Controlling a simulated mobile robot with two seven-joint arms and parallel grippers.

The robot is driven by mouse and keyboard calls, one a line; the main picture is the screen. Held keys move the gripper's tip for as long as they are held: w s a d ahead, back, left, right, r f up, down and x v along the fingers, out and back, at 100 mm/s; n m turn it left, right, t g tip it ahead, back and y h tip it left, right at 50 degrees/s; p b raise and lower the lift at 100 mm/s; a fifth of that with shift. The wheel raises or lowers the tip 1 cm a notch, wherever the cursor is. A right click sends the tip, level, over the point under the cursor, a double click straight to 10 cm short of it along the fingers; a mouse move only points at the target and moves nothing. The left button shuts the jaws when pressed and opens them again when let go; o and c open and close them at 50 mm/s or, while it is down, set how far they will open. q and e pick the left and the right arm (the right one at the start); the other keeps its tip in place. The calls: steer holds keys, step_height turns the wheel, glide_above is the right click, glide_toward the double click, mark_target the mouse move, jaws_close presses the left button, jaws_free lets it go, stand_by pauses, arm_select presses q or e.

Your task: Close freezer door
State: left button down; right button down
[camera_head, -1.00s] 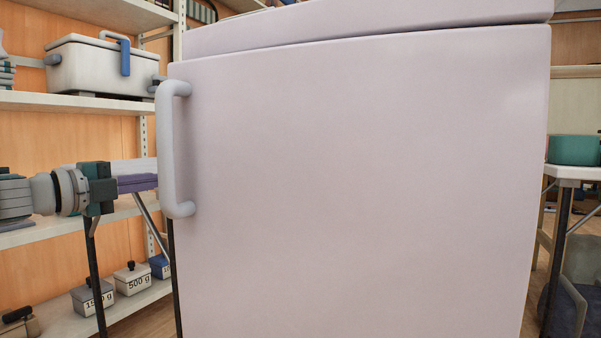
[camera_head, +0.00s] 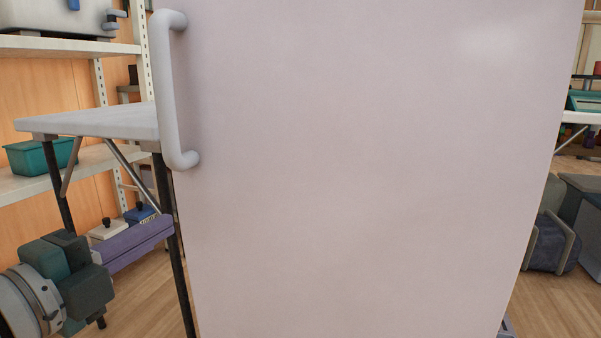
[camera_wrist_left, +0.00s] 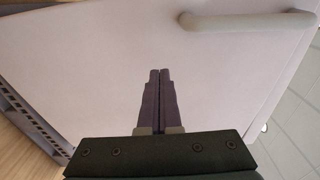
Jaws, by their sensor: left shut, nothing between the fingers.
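The pale pinkish-white freezer door (camera_head: 370,180) fills the middle of the head view. Its rounded grey-white handle (camera_head: 168,95) runs upright along the door's left edge. I cannot tell how far the door stands from its frame. My left gripper (camera_head: 168,225) comes in at the lower left, below the handle, with its purple fingers shut and pointing towards the door's left edge. In the left wrist view the shut fingers (camera_wrist_left: 160,73) are in front of the door face (camera_wrist_left: 90,65), with the handle (camera_wrist_left: 245,21) beyond them at the top. Contact with the door is unclear. My right gripper is not in view.
A white-topped table (camera_head: 95,122) stands left of the door, its dark leg close to my left gripper. Shelves behind hold a teal bin (camera_head: 38,157) and labelled weights. Dark items (camera_head: 550,243) stand on the wooden floor at the right.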

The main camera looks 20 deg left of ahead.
arm_select(q)
steer(key=s+r+n+y, duration=0.1)
steer(key=s+r+y, duration=0.1)
steer(key=s, duration=0.1)
glide_toward(208, 174)
steer(key=w, duration=0.4)
steer(key=w+a, duration=0.1)
steer(key=w, duration=0.1)
steer(key=shift+w, duration=0.4)
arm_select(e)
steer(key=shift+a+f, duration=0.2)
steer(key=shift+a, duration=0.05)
arm_select(q)
steer(key=shift+a, duration=0.1)
